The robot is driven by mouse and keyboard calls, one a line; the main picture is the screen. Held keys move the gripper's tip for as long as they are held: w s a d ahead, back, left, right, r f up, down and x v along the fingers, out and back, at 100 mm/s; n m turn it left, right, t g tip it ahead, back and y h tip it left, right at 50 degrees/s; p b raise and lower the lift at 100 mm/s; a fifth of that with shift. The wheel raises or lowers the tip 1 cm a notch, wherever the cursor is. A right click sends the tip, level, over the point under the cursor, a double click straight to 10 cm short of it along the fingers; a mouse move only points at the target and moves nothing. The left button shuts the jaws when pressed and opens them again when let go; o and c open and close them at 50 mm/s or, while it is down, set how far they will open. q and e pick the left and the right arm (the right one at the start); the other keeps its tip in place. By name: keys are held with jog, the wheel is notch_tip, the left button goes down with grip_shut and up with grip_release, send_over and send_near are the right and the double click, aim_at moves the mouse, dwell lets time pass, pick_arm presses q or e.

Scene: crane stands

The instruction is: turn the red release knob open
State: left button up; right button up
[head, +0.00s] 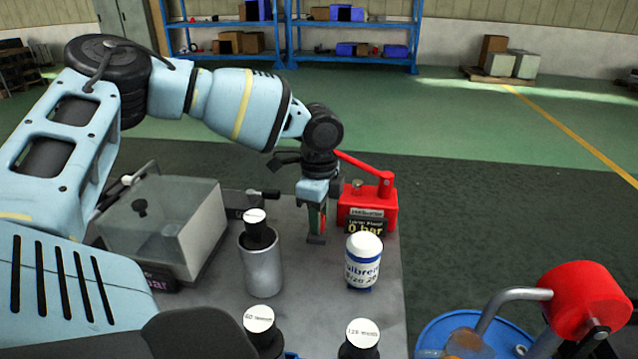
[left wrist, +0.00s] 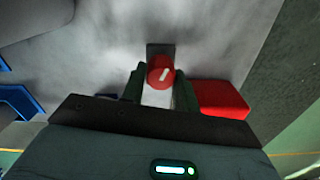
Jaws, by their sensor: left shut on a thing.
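The red release knob (left wrist: 161,70) shows in the left wrist view as a round red cap with a short white mark, tilted from upright. It sits on a dark block on the grey bench top. My left gripper (head: 317,232) points down at the bench, and its two fingers (left wrist: 159,88) stand on either side of the knob, shut on it. In the head view the fingers mostly hide the knob. Just right of them is the red hand pump (head: 365,207) with a red lever and a "0 bar" display; part of its body (left wrist: 220,98) shows in the wrist view. My right gripper is not in view.
A white jar (head: 363,262) and a grey metal cup (head: 261,268) holding a black, white-topped piece stand in front of the gripper. A clear-lidded box (head: 160,225) is at left. Two black, white-topped pieces stand at the front. A blue drum (head: 430,335) is at lower right.

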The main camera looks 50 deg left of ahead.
pick_arm(q)
jog(key=m, duration=0.5)
jog(key=shift+m, duration=0.3)
dwell(0.4)
jog(key=o, duration=1)
jog(key=shift+s, duration=0.1)
jog(key=shift+r+p, duration=0.45)
jog(key=shift+r, duration=3.5)
